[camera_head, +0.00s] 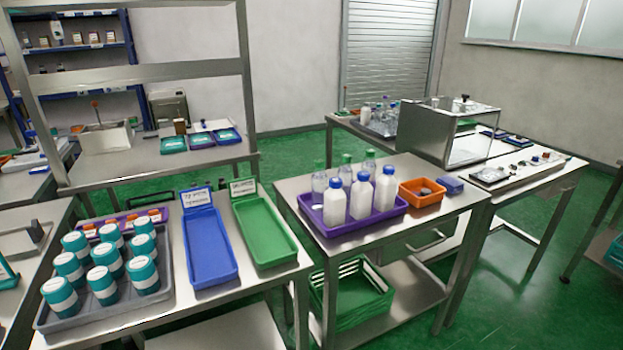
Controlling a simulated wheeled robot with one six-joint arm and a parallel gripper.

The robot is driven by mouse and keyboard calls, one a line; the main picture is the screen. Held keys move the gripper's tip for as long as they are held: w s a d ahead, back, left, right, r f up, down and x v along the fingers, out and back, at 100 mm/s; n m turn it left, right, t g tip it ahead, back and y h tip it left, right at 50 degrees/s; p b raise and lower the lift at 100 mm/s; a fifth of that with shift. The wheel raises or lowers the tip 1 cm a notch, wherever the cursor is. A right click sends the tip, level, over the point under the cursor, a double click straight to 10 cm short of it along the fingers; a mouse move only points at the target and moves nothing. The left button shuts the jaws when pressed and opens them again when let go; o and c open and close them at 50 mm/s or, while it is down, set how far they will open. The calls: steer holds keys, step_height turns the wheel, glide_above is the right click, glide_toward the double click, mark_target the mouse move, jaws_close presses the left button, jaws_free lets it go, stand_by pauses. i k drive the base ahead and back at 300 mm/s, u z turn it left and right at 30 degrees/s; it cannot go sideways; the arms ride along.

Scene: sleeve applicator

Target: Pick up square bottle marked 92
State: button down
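A purple tray (325,229) on the middle steel table holds two rows of bottles. The front row is white bottles with blue caps: a left one (335,204), a middle one (361,197) and a right one (385,191). Behind them stand clear bottles with green caps, one at the left (319,184), partly hidden by the front row. All stand upright. No marking 92 is readable on any of them, and I cannot tell which bottle is square. My gripper is not in view.
An orange bin (422,197) and a blue box (452,184) sit right of the purple tray. On the left table are a grey tray (160,292) of teal-and-white jars, an empty blue tray (210,250) and an empty green tray (264,232).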

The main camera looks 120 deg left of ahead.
mark_target(387, 185)
steer(key=u, duration=3.25)
steer(key=k, duration=0.45)
steer(key=z, duration=1.1)
steer(key=i, duration=1.25)
steer(key=u, duration=0.85)
steer(key=i, duration=0.5)
steer(key=u, duration=0.55)
